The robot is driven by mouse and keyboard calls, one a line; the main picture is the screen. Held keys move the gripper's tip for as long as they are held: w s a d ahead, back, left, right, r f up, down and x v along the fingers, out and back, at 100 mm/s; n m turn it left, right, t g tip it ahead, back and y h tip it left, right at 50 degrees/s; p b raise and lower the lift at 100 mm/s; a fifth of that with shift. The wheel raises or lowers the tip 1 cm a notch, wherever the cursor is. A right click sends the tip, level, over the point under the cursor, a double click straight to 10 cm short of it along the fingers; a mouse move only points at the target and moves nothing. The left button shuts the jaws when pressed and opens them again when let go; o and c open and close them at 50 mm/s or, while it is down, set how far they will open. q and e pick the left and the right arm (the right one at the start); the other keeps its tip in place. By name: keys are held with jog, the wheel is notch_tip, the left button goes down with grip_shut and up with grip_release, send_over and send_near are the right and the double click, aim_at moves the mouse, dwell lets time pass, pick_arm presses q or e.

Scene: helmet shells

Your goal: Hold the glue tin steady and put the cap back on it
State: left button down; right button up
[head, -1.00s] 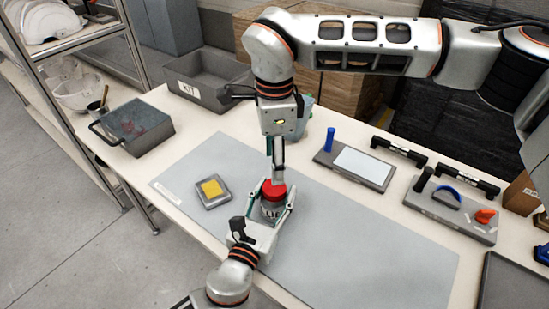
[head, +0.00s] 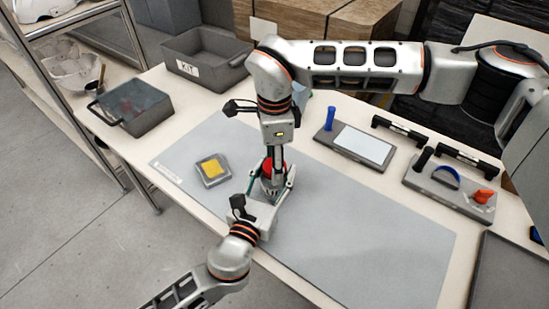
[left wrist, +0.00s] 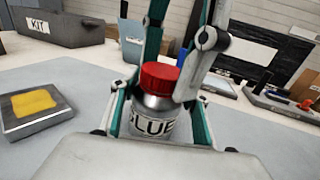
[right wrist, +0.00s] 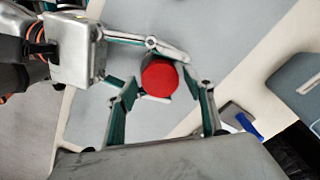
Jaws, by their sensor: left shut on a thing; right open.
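A silver glue tin (left wrist: 153,112) with a dark-lettered label stands upright between the fingers of my left gripper (head: 269,192), which is shut on it. The red cap (left wrist: 159,76) sits on top of the tin; whether it is screwed down cannot be told. The cap also shows from above in the right wrist view (right wrist: 160,78). My right gripper (right wrist: 167,95) is open and comes down from above, its fingers around the cap with a gap visible. In the head view its fingers partly hide the cap (head: 267,168).
A small grey tray with a yellow pad (head: 213,170) lies left of the tin on the grey mat (head: 350,235). Tool boards (head: 355,148) lie at the right. The mat's right part is clear.

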pick_arm(q)
jog(key=shift+f, duration=0.2)
pick_arm(e)
jog(key=c, duration=1.1)
jog(key=m, duration=0.5)
jog(key=shift+c, duration=0.3)
jog(key=m, duration=0.5)
jog(key=o, duration=1.2)
jog(key=shift+o, duration=0.2)
jog(key=shift+r, duration=2.25)
